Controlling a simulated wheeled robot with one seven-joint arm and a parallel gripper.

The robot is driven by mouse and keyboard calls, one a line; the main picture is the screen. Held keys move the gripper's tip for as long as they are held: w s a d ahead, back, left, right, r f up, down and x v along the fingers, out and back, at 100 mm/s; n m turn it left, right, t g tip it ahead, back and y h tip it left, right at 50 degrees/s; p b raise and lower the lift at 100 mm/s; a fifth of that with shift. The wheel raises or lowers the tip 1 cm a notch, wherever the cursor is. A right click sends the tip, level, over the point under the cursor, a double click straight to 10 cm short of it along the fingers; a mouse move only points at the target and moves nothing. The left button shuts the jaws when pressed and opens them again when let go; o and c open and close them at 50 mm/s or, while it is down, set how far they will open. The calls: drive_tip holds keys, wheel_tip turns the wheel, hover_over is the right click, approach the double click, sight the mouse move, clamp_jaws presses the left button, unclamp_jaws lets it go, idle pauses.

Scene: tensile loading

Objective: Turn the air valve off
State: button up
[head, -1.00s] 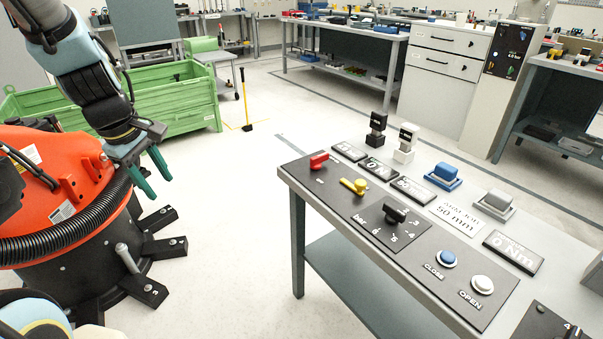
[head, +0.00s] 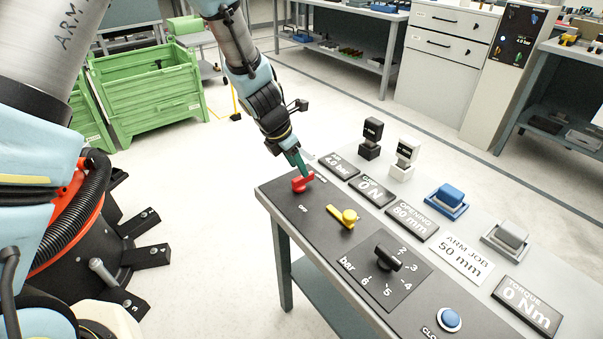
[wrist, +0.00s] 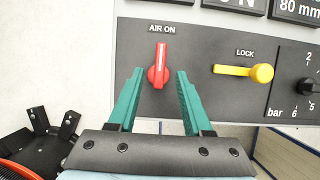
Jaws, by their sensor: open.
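The red air valve handle (head: 301,182) sits at the far left corner of the dark control panel (head: 318,222). In the wrist view the red handle (wrist: 159,66) points up toward the label "AIR ON" (wrist: 162,29). My gripper (head: 297,165) is at the handle in the head view. In the wrist view my gripper (wrist: 157,90) is open, with one green finger on each side of the handle's lower part. Gaps show between the fingers and the handle, so nothing is gripped. The handle's far side is partly hidden by the fingers in the head view.
The yellow lock lever (wrist: 243,71) lies right of the valve. The black pressure knob (head: 389,257) and a blue button (head: 449,319) are nearer on the panel. Black (head: 371,138) and white (head: 404,157) blocks stand behind. Open floor lies left of the table.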

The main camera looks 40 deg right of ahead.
sight(301, 177)
drive_tip(key=shift+x, duration=2.15)
drive_tip(key=shift+a, duration=0.1)
clamp_jaws()
